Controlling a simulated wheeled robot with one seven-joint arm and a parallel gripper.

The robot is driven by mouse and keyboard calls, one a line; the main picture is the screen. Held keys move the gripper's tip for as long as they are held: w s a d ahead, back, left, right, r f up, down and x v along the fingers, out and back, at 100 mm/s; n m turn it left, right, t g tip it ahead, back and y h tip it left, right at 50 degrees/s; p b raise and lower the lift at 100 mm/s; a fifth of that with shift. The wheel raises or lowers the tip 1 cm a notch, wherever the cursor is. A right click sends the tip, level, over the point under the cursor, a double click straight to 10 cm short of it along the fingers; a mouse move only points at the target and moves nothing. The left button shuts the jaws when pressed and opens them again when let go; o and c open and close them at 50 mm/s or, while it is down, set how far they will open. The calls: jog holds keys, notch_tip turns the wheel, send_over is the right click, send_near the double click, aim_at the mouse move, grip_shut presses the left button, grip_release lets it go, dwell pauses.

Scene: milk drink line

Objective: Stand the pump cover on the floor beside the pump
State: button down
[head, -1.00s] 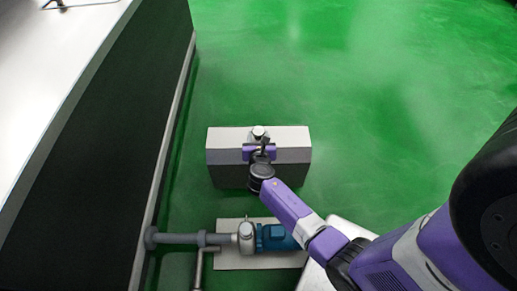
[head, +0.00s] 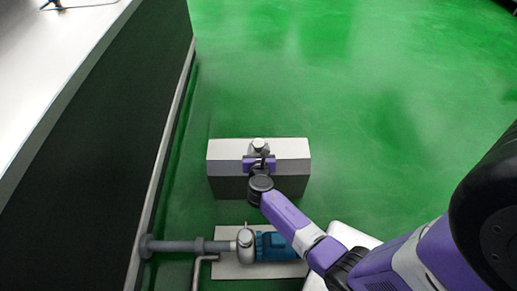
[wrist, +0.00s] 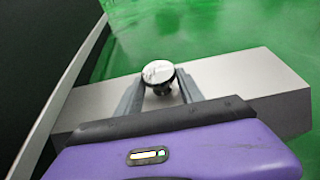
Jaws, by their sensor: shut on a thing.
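The pump cover (head: 221,152) is a grey box with a light top and a round metal knob (head: 258,145) on it. It stands upright beyond the pump in the head view; whether its base touches the floor I cannot tell. My gripper (wrist: 160,90) is shut on the knob, with one finger on each side of it, and the light top (wrist: 230,75) spreads out below. The blue pump (head: 273,246) sits uncovered on a pale base plate (head: 232,270), nearer to me than the cover and apart from it.
Grey pipes (head: 185,246) run from the pump to the dark-sided counter (head: 90,150) on the left. Green floor (head: 370,130) is open beyond the cover and to its right.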

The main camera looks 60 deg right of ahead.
jog(key=c, duration=0.7)
grip_release()
